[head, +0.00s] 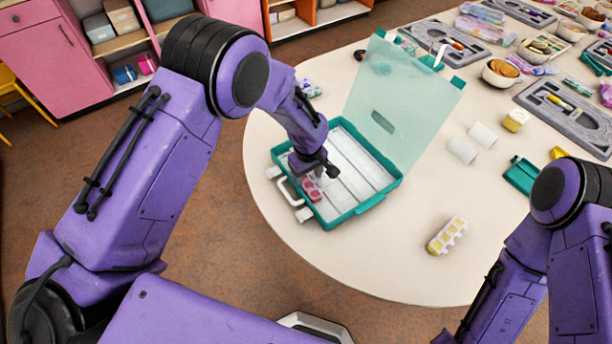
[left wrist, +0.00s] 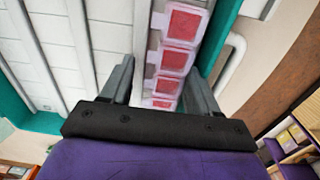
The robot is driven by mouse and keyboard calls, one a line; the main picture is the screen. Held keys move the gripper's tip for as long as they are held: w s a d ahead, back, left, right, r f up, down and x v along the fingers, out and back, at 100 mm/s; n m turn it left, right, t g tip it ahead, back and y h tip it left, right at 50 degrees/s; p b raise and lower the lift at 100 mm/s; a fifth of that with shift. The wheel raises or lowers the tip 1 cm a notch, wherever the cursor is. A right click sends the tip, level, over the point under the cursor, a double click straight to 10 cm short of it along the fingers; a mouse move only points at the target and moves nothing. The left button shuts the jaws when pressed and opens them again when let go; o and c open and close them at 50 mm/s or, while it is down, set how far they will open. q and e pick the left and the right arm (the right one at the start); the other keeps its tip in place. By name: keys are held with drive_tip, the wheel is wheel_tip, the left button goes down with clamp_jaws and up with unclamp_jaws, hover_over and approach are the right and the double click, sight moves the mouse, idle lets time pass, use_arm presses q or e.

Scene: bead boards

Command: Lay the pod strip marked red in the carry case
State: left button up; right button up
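The teal carry case (head: 372,203) stands open on the table, its see-through lid (head: 410,95) raised at the back. The pod strip marked red (head: 312,188) lies inside it, along the left end by the handle side. In the left wrist view the red-lidded pods (left wrist: 178,58) run in a row between my fingers. My left gripper (head: 316,168) is low over the case at the strip's far end. Its fingers (left wrist: 160,88) are apart, one on each side of the strip, with a slim gap visible at the left finger. My right gripper is not in view.
A strip with yellow lids (head: 447,235) lies on the table right of the case. White cylinders (head: 472,142), a yellow-topped pot (head: 515,120) and a teal tray (head: 521,175) stand farther right. Grey trays and bowls fill the back right.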

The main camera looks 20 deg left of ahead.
sight(306, 180)
use_arm(q)
drive_tip(key=shift+s+a+f+g, duration=0.1)
drive_tip(key=shift+s+f+g, duration=0.2)
drive_tip(key=shift+s+f, duration=0.4)
wheel_tip(306, 180, up, 13)
drive_tip(key=w, duration=0.1)
drive_tip(key=shift+a+r+b, duration=0.15)
drive_tip(key=shift+r+b, duration=0.05)
drive_tip(key=shift+b, duration=0.25)
